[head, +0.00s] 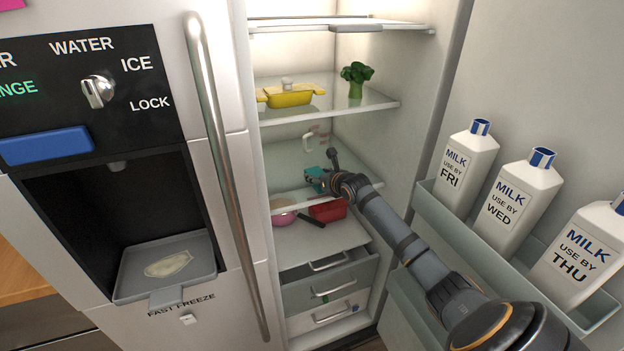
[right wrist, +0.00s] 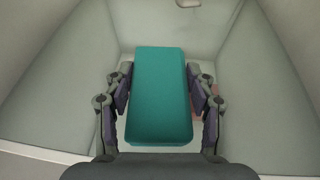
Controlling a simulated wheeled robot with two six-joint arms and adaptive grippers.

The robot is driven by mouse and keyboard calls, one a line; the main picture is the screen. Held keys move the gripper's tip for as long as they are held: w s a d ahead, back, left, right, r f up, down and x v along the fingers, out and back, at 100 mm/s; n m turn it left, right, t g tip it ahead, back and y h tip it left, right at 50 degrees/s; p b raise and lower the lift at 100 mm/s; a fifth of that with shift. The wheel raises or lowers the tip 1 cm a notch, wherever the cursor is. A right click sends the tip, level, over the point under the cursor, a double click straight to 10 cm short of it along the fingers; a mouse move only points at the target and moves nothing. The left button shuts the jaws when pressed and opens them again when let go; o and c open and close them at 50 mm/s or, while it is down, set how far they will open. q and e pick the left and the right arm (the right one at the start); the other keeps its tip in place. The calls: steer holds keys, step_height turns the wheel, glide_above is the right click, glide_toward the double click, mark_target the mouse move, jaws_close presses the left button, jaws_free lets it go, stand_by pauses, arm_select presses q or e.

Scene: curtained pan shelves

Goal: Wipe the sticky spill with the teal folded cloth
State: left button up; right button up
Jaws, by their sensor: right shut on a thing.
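The teal folded cloth (head: 313,176) is inside the open fridge, over the middle glass shelf (head: 290,176). My right gripper (head: 326,181) is shut on it. In the right wrist view the cloth (right wrist: 160,95) sits between both fingers of the gripper (right wrist: 160,90); I cannot tell whether it touches the shelf. A faint reddish patch (head: 322,133) shows at the back, beyond the gripper. A pinkish patch (right wrist: 200,108) shows partly hidden behind the right finger in the wrist view. A pale beige patch (head: 168,264) lies on the dispenser tray. Which patch is the sticky spill is unclear. My left gripper is out of view.
A white handled thing (head: 308,142) is near the back. A yellow pan (head: 290,95) and a green leafy vegetable (head: 356,79) stand on the shelf above. A pink bowl (head: 283,217) and red pan (head: 328,210) are below. Milk bottles (head: 525,196) line the door at right.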

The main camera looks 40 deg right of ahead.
mark_target(298, 188)
steer(key=shift+d+f, duration=0.15)
steer(key=shift+a, duration=0.2)
steer(key=shift+w+a, duration=0.15)
steer(key=shift+a, duration=0.5)
steer(key=shift+w+a, duration=0.15)
steer(key=shift+a, duration=0.45)
steer(key=shift+w+a+p, duration=0.15)
steer(key=shift+w+a, duration=0.05)
steer(key=shift+a, duration=0.6)
steer(key=shift+w+a+p, duration=0.15)
steer(key=shift+a, duration=0.65)
steer(key=shift+w+a+p, duration=0.15)
steer(key=shift+w+a, duration=0.05)
steer(key=shift+a, duration=0.6)
steer(key=shift+w+a+p, duration=0.25)
steer(key=shift+a+p, duration=0.05)
steer(key=shift+a, duration=0.65)
steer(key=shift+w+a+p, duration=0.25)
steer(key=shift+a, duration=0.7)
steer(key=shift+p, duration=0.35)
steer(key=shift+s+d+p, duration=0.15)
steer(key=shift+s+d, duration=0.1)
steer(key=shift+d, duration=0.75)
steer(key=shift+s+d+p, duration=0.15)
steer(key=shift+s+d, duration=0.1)
steer(key=shift+d, duration=0.7)
